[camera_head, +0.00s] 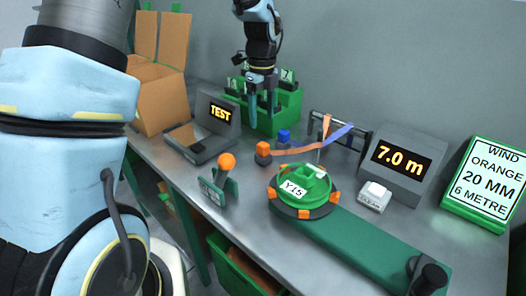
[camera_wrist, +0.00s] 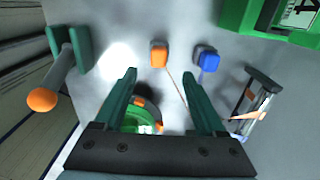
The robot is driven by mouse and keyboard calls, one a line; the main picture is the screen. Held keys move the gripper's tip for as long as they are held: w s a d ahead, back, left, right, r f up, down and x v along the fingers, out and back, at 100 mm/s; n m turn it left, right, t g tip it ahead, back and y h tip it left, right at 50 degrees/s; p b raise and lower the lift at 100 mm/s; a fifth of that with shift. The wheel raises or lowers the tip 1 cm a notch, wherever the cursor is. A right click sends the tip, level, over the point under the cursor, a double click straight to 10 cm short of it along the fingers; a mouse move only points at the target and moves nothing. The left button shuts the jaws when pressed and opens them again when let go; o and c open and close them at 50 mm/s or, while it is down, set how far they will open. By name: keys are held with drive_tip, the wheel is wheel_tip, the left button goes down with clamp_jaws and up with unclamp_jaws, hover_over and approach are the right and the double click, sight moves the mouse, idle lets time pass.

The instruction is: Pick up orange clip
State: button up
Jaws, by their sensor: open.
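The orange clip (camera_head: 263,148) is a small block on the grey table, with an orange strip of webbing running from it to the right. In the wrist view the orange clip (camera_wrist: 159,54) lies ahead of the fingers, a little above the gap between their tips. A blue clip (camera_head: 284,136) stands beside it, and it also shows in the wrist view (camera_wrist: 207,59). My gripper (camera_head: 263,100) hangs over the table near the green rack, pointing down. In the wrist view my gripper (camera_wrist: 161,72) is open, with nothing between its fingers.
A green winder (camera_head: 302,190) with orange blocks stands in front of the clips. An orange-knobbed lever (camera_head: 226,163) stands to the left. A green rack (camera_head: 288,103), a TEST device (camera_head: 219,113), a cardboard box (camera_head: 160,98) and a 7.0 m display (camera_head: 402,163) surround the area.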

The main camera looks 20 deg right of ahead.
sight(263, 144)
wheel_tip(263, 144, down, 5)
drive_tip(key=shift+f+p, duration=0.1)
drive_tip(key=shift+p, duration=0.3)
drive_tip(key=f, duration=0.1)
drive_tip(key=f+p, duration=0.1)
drive_tip(key=f, duration=0.2)
drive_tip(key=shift+s+p, duration=0.35)
drive_tip(key=shift+p, duration=0.05)
drive_tip(key=shift+w+f, duration=0.1)
drive_tip(key=shift+f, duration=0.45)
clamp_jaws()
